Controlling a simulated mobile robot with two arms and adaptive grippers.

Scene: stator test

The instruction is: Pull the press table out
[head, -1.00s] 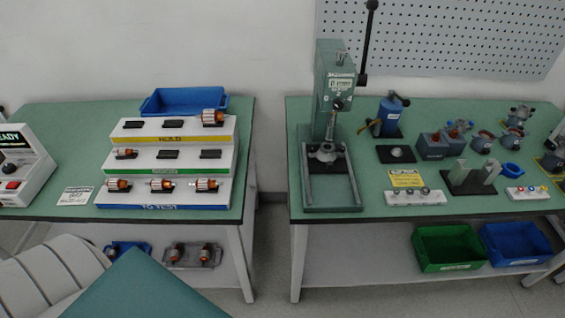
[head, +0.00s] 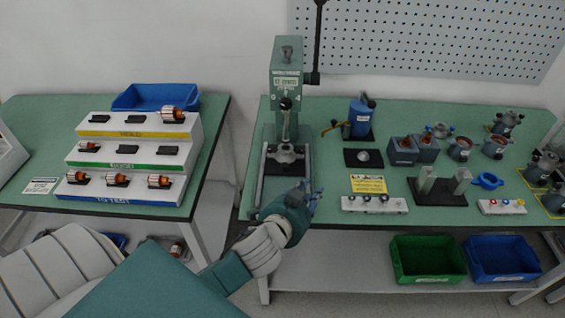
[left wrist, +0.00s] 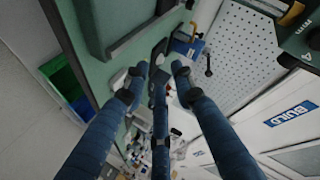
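The green arbor press (head: 287,80) stands on the right bench. Its press table (head: 286,153), a grey plate with a round fixture, sits under the ram at the back of the two dark rails. My left gripper (head: 310,193) is at the front right of the press base, in front of the table and apart from it. In the left wrist view its blue fingers (left wrist: 160,65) are spread with nothing visible between them, and the press base (left wrist: 115,35) lies beyond them at the upper left. My right gripper is not in view.
The press lever (head: 318,40) rises at the press's right. A black pad (head: 363,159), a yellow label (head: 368,184) and a white button strip (head: 374,204) lie to the right of the gripper. Green (head: 428,257) and blue (head: 503,258) bins stand on the shelf below.

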